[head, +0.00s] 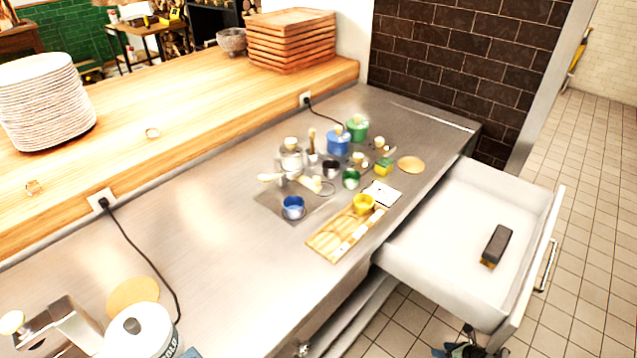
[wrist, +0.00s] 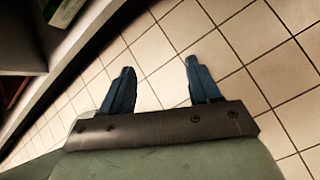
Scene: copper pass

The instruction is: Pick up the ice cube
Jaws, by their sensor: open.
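My gripper shows at the bottom edge of the head view (head: 468,349), low over the floor below the open drawer. In the wrist view my gripper (wrist: 158,70) is open, its two blue fingers apart with only floor tiles between them. No ice cube shows in the wrist view.
The steel worktop (head: 205,225) holds cups, pots and a wooden board (head: 330,243). An open drawer (head: 440,245) with a dark block (head: 497,244) juts out at right.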

